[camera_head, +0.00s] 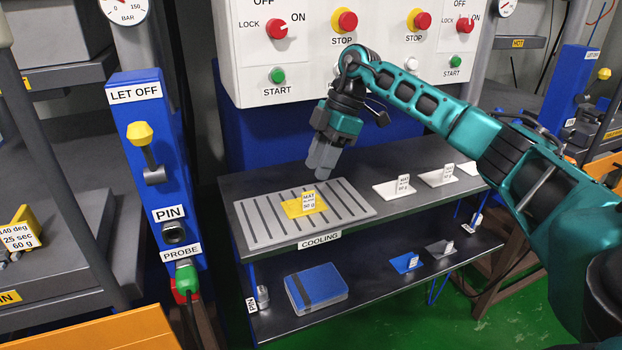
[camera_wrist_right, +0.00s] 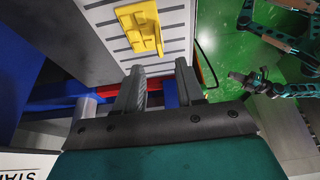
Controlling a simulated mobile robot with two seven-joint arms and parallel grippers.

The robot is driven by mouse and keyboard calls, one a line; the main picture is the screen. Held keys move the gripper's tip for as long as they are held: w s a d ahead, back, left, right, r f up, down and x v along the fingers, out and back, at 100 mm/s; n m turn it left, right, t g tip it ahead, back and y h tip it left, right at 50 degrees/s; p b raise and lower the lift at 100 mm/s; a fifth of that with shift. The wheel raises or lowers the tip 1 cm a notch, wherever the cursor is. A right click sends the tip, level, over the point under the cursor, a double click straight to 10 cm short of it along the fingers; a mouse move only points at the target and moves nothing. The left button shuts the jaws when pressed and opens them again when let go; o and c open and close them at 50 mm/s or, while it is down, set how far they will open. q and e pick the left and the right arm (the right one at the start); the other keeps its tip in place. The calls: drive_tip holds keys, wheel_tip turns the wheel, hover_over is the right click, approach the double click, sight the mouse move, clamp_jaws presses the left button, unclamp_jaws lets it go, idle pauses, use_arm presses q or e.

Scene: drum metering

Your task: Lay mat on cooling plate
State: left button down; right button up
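The yellow mat (camera_head: 304,207), with an upright white tag reading MAT and 50 g, lies on the grey slotted cooling plate (camera_head: 262,233). In the right wrist view the mat (camera_wrist_right: 138,24) shows on the plate (camera_wrist_right: 173,15), beyond my fingertips. My right gripper (camera_head: 321,172) is above the back part of the plate, behind the mat and apart from it. Its fingers (camera_wrist_right: 160,82) stand apart with nothing between them. My left gripper does not show in the head view; dark and teal arm parts at the right of the wrist view are too small to read.
White tagged pieces (camera_head: 393,189) lie right of the plate on the dark bench. The lower shelf holds a blue case (camera_head: 316,287) and a small blue tagged piece (camera_head: 406,263). A blue LET OFF post (camera_head: 147,100) stands left; a white control panel (camera_head: 345,60) rises behind.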

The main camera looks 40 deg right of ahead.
drive_tip(key=v, duration=0.5)
drive_tip(key=shift+p, duration=0.35)
drive_tip(key=shift+a+f, duration=0.1)
